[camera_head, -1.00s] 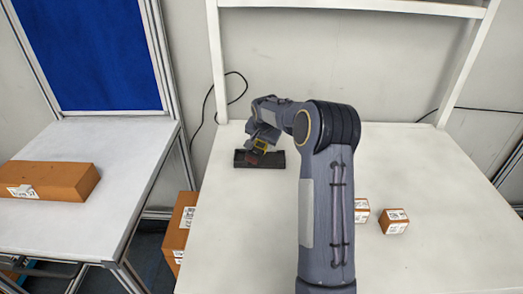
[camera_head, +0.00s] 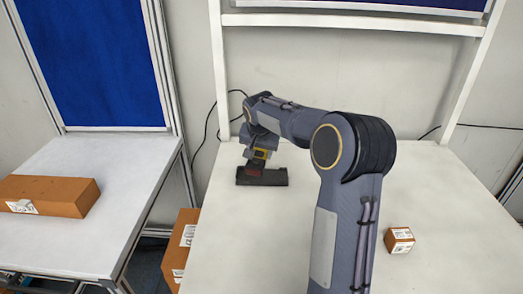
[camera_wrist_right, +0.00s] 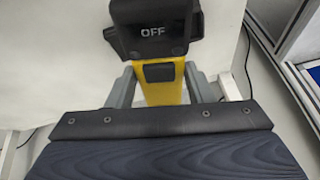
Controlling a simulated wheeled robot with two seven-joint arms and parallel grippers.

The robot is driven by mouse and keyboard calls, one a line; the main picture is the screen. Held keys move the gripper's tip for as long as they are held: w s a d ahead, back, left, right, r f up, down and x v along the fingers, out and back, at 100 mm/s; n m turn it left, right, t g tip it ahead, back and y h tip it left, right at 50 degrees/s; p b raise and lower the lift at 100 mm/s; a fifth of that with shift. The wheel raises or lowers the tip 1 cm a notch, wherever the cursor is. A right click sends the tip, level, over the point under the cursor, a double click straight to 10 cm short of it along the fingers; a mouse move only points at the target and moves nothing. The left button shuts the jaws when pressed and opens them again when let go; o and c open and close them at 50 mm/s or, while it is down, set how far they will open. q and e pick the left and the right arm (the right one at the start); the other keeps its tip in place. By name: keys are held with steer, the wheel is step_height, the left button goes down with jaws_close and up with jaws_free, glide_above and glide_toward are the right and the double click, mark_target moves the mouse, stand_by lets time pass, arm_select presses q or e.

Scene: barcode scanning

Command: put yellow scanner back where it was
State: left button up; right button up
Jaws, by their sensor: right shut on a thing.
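My right gripper (camera_head: 258,156) is at the back left of the white table, close to the dark base (camera_head: 263,181). In the right wrist view its two grey fingers (camera_wrist_right: 160,88) are shut on the yellow scanner (camera_wrist_right: 163,93), one on each side of the yellow handle. The scanner's black head, marked OFF, sits beyond the fingers. In the head view a bit of the scanner (camera_head: 260,154) shows above the base. I cannot tell whether it touches the base. My left gripper is not in view.
A small brown box (camera_head: 399,240) lies on the white table (camera_head: 240,240) at the right. A long brown box (camera_head: 48,195) lies on the left table (camera_head: 90,240). Another brown box (camera_head: 180,250) stands between the tables. A white frame (camera_head: 350,22) rises behind the table.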

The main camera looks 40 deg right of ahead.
arm_select(q)
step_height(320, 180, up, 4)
steer(key=p, duration=0.3)
arm_select(e)
steer(key=w+d+f+n, duration=0.1)
steer(key=w+d+f, duration=0.1)
steer(key=w+d+f+n, duration=0.1)
steer(key=w+d, duration=0.1)
steer(key=shift+w+d+f, duration=0.3)
steer(key=shift+d+f, duration=0.05)
steer(key=shift+d, duration=0.05)
steer(key=shift+w+d+f, duration=0.1)
steer(key=shift+d+f, duration=0.05)
steer(key=shift+f, duration=0.1)
arm_select(q)
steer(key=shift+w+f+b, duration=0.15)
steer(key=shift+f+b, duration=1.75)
steer(key=shift+b, duration=0.2)
arm_select(e)
steer(key=shift+f, duration=3.45)
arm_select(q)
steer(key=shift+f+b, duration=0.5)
arm_select(e)
steer(key=shift+f, duration=0.55)
steer(key=o, duration=1.2)
